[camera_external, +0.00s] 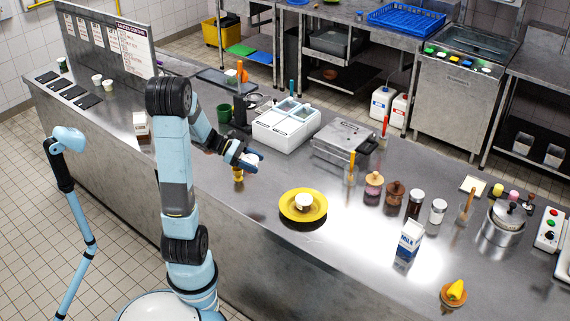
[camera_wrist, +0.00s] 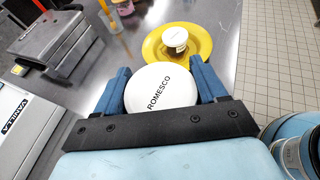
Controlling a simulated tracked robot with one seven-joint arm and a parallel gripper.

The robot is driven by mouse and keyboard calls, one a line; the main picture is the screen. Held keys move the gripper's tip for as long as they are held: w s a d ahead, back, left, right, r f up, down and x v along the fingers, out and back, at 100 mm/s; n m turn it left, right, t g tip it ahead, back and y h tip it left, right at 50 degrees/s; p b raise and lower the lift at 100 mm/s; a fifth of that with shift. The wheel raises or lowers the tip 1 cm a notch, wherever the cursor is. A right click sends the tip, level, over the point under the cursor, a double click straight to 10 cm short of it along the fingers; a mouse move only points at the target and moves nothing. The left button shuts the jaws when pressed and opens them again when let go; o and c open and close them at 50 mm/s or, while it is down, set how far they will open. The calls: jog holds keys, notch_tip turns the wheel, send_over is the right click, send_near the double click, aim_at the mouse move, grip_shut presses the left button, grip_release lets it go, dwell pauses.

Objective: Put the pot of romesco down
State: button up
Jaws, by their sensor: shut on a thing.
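The pot of romesco (camera_wrist: 160,88), with a white lid lettered ROMESCO, sits between the blue fingers of my gripper (camera_wrist: 163,76) in the wrist view. My gripper (camera_external: 246,159) is shut on it and appears to hold it above the steel counter in the external view, left of and behind the yellow plate (camera_external: 286,212). The plate also shows beyond my fingers in the wrist view (camera_wrist: 205,42).
A white lidded bin (camera_external: 285,128) and a grey metal box (camera_external: 342,141) stand behind my gripper. A small amber item (camera_external: 238,174) shows just below it. Jars (camera_external: 374,186) and a milk carton (camera_external: 409,240) stand right of the plate. Bare counter (camera_external: 262,196) lies left of the plate.

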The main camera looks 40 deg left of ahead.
jog(key=s+a+n+t+y, duration=0.2)
jog(key=s+a, duration=0.2)
jog(key=a, duration=0.6)
jog(key=s+a+n+t+y, duration=0.15)
jog(key=s+a, duration=0.25)
jog(key=a, duration=0.6)
jog(key=s+a+n+t+y, duration=0.1)
jog(key=s+a+n+t, duration=0.2)
jog(key=a, duration=0.8)
jog(key=shift+g, duration=0.35)
jog(key=w+a+f, duration=0.8)
jog(key=shift+w+f, duration=0.35)
jog(key=shift+w, duration=0.05)
jog(key=shift+w+a+f, duration=0.2)
jog(key=shift+w+f, duration=0.1)
jog(key=shift+f, duration=0.15)
notch_tip(320, 180, down, 3)
jog(key=shift+a+f, duration=0.1)
jog(key=shift+f, duration=0.05)
